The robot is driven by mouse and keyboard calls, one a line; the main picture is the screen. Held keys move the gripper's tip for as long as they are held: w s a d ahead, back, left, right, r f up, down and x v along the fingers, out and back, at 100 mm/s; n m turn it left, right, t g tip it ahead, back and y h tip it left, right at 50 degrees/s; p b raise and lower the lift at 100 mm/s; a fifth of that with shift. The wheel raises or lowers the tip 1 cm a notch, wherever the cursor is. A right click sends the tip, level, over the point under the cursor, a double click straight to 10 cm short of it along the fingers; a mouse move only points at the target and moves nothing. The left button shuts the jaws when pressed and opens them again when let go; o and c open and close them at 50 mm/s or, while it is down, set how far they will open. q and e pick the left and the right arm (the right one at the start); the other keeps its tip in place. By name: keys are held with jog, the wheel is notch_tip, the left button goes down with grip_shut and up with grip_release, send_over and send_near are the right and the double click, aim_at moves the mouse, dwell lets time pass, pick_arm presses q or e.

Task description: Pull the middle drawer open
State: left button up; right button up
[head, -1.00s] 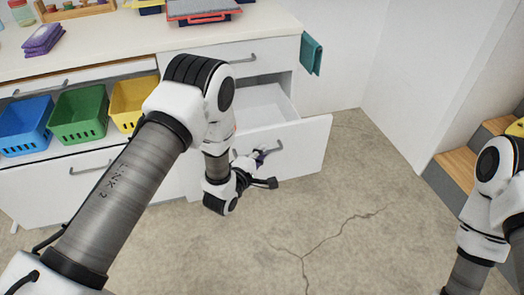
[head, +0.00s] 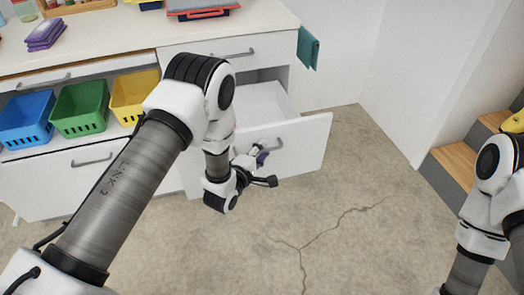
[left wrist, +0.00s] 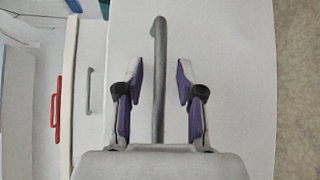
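The white drawer (head: 303,140) under the top drawer is pulled out, and its empty-looking inside shows in the head view. Its grey bar handle (head: 273,149) is on the front and is partly hidden by my left gripper (head: 264,169). In the left wrist view the handle (left wrist: 159,75) runs between the two purple-padded fingers of my left gripper (left wrist: 159,88). The fingers stand apart, with a gap on each side of the handle. My right arm shows at the right edge of the head view, but its gripper is out of the picture.
The top drawer (head: 240,52) above is shut. Blue (head: 27,120), green (head: 80,110) and yellow (head: 134,97) baskets sit in the shelf to the left. A teal cloth (head: 308,48) hangs at the counter's end. Wooden steps (head: 456,163) stand at right. The floor ahead is clear.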

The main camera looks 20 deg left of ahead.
pick_arm(q)
jog(key=shift+s, duration=0.1)
jog(key=v, duration=1.2)
